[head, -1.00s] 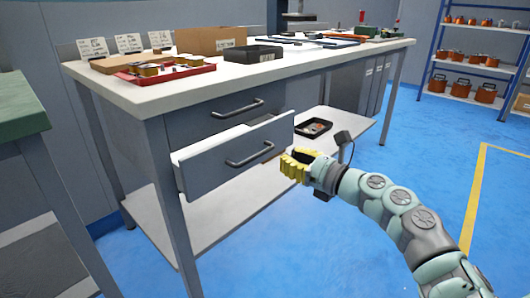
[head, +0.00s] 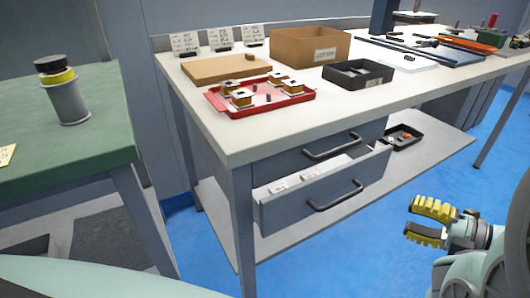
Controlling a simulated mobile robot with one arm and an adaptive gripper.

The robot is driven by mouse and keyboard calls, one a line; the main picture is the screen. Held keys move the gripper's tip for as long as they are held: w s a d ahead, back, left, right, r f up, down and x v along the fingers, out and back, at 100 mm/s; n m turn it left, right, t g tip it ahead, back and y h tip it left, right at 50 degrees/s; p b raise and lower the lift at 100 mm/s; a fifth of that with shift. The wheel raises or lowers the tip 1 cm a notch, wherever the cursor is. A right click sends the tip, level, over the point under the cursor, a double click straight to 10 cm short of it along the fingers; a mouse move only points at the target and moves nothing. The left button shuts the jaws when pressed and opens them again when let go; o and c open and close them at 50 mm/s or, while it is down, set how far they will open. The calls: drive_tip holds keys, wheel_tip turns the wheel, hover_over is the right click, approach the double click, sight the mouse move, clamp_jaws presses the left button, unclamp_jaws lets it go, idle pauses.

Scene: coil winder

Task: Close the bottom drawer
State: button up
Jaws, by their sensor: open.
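The bottom drawer (head: 290,213) is pulled out from under the white-topped workbench, on the left part of the bench. Its bar handle (head: 336,196) is on its grey front, and small white items lie inside. The top drawer (head: 295,158) directly above it is shut. My gripper (head: 412,219) is at the lower right of the head view, open and empty. Its yellow ribbed fingers point left, toward the drawer front, with a gap of blue floor between them.
A red tray (head: 215,101) with coils, a cardboard box (head: 290,47) and a black bin (head: 345,80) stand on the bench top. A lower shelf (head: 440,150) holds a black tray. A green table (head: 85,150) with a spool stands at left. Blue floor is free before the drawer.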

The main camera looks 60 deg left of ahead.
sight(345, 197)
drive_tip(key=x, duration=1.5)
drive_tip(key=shift+s+a, duration=0.15)
drive_tip(key=shift+s, duration=0.15)
drive_tip(key=shift+c, duration=0.2)
clamp_jaws()
